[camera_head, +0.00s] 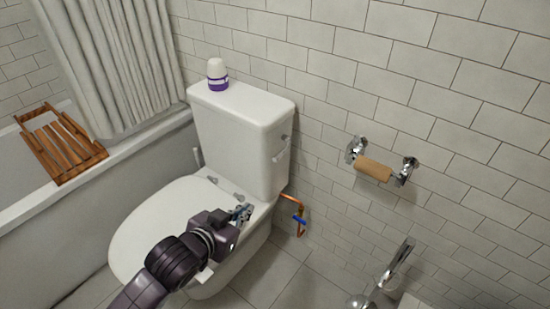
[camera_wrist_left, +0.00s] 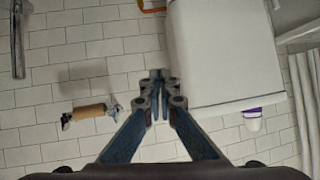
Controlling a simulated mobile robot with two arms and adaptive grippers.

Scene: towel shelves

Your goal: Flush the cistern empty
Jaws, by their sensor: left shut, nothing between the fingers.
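The white cistern (camera_head: 240,135) stands against the tiled wall behind the toilet. A small flush lever (camera_head: 281,154) with a chrome pivot is on its right side. The toilet lid (camera_head: 165,222) is down. My left gripper (camera_head: 243,212) is shut and empty, above the back right part of the toilet, below and in front of the lever. In the left wrist view the shut fingertips (camera_wrist_left: 160,76) appear beside the edge of the cistern (camera_wrist_left: 225,55); I cannot make out the lever there. My right gripper is not in view.
A white and purple container (camera_head: 217,75) stands on the cistern. A toilet-roll holder with a brown roll (camera_head: 373,169) is on the right wall. A copper pipe with a blue valve (camera_head: 299,219) is low beside the toilet. A bathtub with a wooden rack (camera_head: 60,145) is left.

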